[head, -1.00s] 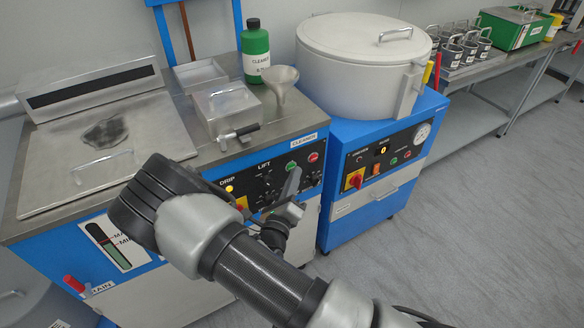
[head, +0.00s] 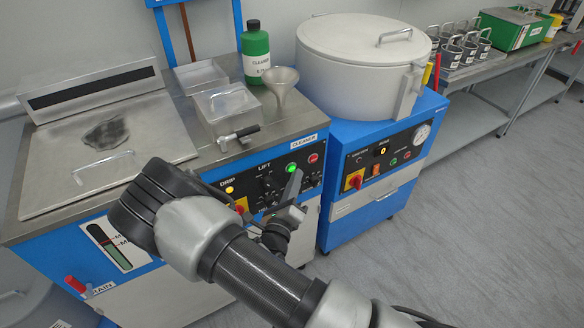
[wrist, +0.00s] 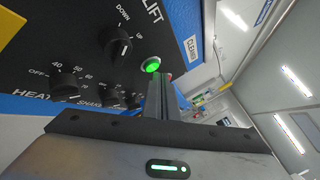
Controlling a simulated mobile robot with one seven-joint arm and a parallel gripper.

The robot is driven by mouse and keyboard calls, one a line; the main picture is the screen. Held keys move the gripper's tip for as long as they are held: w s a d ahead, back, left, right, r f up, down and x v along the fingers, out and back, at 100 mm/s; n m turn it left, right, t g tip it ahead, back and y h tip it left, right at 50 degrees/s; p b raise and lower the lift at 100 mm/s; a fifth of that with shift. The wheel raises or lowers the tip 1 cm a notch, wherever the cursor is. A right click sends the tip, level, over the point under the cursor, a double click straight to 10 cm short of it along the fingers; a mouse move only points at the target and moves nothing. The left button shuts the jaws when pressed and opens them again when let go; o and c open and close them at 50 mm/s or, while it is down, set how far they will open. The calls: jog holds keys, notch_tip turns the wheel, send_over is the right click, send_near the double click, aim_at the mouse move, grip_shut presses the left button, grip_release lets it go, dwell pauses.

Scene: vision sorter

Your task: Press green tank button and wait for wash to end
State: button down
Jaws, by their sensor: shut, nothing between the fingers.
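The green tank button (head: 291,168) glows bright green on the black control panel of the cleaner tank. It also shows lit in the wrist view (wrist: 152,64). My gripper (head: 296,178) is shut and empty, its fingertips just in front of and below the button. In the wrist view the closed fingers (wrist: 161,84) point at the panel right beside the button; I cannot tell whether they touch it. The cleaner tank (head: 50,185) has its steel lid (head: 75,178) down. An amber drip lamp (head: 229,190) is lit on the panel.
A red button (head: 313,158) sits just right of the green one. Knobs, including the lift knob (wrist: 118,47), are close to my fingers. A blue cabinet with a round white drum (head: 350,70) stands to the right. Open floor lies at the lower right.

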jog(key=shift+s+d, duration=0.15)
jog(key=shift+s, duration=0.05)
jog(key=shift+s+d+p, duration=0.35)
jog(key=shift+s+d, duration=0.35)
jog(key=shift+s, duration=0.35)
jog(key=shift+s+d+p, duration=0.35)
jog(key=shift+s+d, duration=0.35)
jog(key=shift+s, duration=0.35)
